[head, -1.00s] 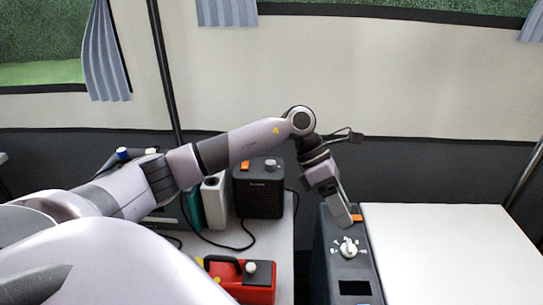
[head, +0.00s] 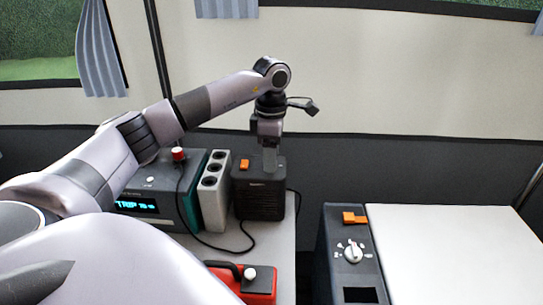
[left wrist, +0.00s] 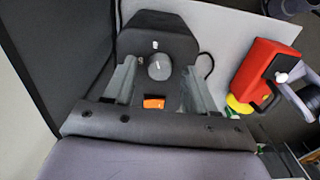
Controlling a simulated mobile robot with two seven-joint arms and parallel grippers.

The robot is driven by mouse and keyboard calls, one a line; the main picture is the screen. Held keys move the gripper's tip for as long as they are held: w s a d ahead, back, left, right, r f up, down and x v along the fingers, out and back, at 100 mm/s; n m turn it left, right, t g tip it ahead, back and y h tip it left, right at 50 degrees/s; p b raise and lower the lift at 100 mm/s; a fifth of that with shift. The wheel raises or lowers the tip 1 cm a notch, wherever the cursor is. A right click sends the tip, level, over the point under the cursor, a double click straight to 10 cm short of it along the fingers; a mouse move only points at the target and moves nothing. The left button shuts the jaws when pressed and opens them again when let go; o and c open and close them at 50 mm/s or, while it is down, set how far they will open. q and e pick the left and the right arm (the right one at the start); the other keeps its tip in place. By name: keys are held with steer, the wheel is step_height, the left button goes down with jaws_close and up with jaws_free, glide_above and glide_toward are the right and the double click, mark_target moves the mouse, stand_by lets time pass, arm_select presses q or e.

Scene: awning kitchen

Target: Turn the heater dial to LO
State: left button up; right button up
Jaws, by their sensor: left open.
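A small black box heater (head: 258,200) with a front grille stands on the narrow counter. Its top shows an orange switch (head: 244,164); in the head view its dial is hidden behind my gripper. In the left wrist view the round grey dial (left wrist: 159,67) lies between my fingers, with a small white mark beyond it and a "0" to its left. The orange switch (left wrist: 154,103) is on the near side of the dial. My left gripper (head: 269,163) is open, pointing down over the heater top, a finger on each side of the dial. Contact cannot be told. My right gripper is out of view.
A white unit with several round openings (head: 214,182) and a teal-sided box with a lit display (head: 136,206) stand left of the heater. A red case (head: 258,285) lies in front. A separate dark panel (head: 335,240) with a white dial (head: 352,252) is at right.

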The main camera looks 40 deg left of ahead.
arm_select(q)
steer(key=shift+f, duration=0.35)
jaws_close()
